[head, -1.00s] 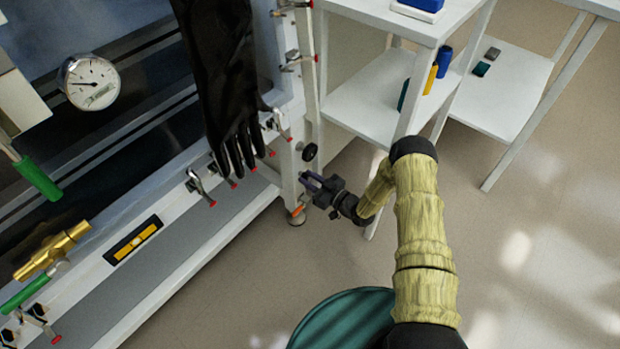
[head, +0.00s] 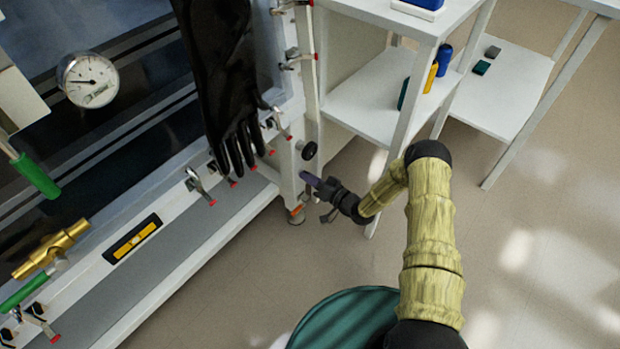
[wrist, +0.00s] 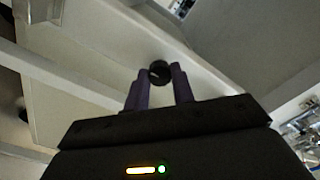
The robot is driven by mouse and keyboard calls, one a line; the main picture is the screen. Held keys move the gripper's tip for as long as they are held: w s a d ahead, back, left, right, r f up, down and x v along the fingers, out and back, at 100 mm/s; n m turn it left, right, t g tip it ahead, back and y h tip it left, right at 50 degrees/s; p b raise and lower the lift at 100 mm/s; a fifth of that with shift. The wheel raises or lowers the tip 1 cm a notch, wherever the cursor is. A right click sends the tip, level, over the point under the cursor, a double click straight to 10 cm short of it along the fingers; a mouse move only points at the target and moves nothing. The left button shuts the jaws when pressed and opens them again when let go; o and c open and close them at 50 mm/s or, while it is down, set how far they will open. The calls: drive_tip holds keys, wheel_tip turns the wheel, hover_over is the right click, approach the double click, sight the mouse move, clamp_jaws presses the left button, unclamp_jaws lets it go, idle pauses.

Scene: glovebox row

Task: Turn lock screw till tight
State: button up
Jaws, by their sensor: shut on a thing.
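A small round black knob, which I take to be the lock screw (wrist: 159,72), sits on a pale frame in the wrist view. The two purple-grey fingers of my gripper (wrist: 160,78) are on either side of it, closed on its rim. In the head view my gripper (head: 309,179) reaches the lower right corner post of the glovebox (head: 289,180). There the fingers overlap in one line and hide the knob they hold. I cannot tell from these views how tight the screw is.
Another black round knob (head: 309,151) is on the post just above my gripper. A black glove (head: 222,80) hangs to the left, near red-tipped toggle clamps (head: 197,186). White shelves (head: 370,95) stand close behind on the right. The floor (head: 530,240) at right is clear.

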drive_tip(key=shift+f, duration=0.15)
idle(0.3)
drive_tip(key=o, duration=1)
drive_tip(key=shift+s+d, duration=0.1)
drive_tip(key=p+v, duration=0.5)
drive_tip(key=v, duration=1.2)
drive_tip(key=shift+s+d, duration=0.1)
